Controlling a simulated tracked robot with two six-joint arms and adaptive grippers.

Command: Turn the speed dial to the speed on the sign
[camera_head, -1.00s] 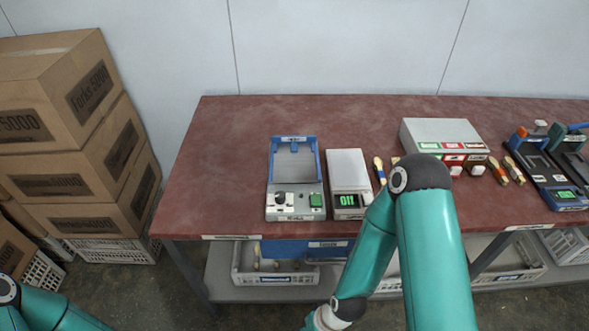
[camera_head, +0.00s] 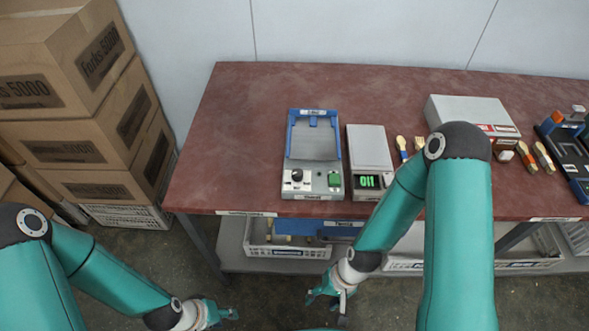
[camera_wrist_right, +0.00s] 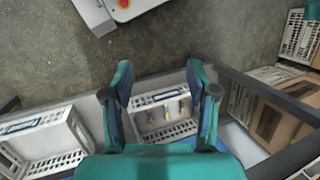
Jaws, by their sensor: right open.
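A blue and grey machine (camera_head: 313,150) stands at the table's front edge. Its front panel carries a black round dial (camera_head: 297,175) and a green button (camera_head: 334,180); the dial's marks are too small to read. I cannot make out a sign giving a speed. My right gripper (camera_head: 331,293) is open and empty, low in front of the table and below the machine; its spread fingers also show in the right wrist view (camera_wrist_right: 161,80). My left gripper (camera_head: 226,313) is low at the bottom, left of the right one, away from the machine; its jaws are unclear.
A scale (camera_head: 371,150) with a green display stands right of the machine. Wooden spoons (camera_head: 402,147) and a grey box (camera_head: 470,112) lie further right. Crates (camera_head: 288,252) sit on the shelf below. Cartons (camera_head: 70,150) are stacked at left. The table's left part is bare.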

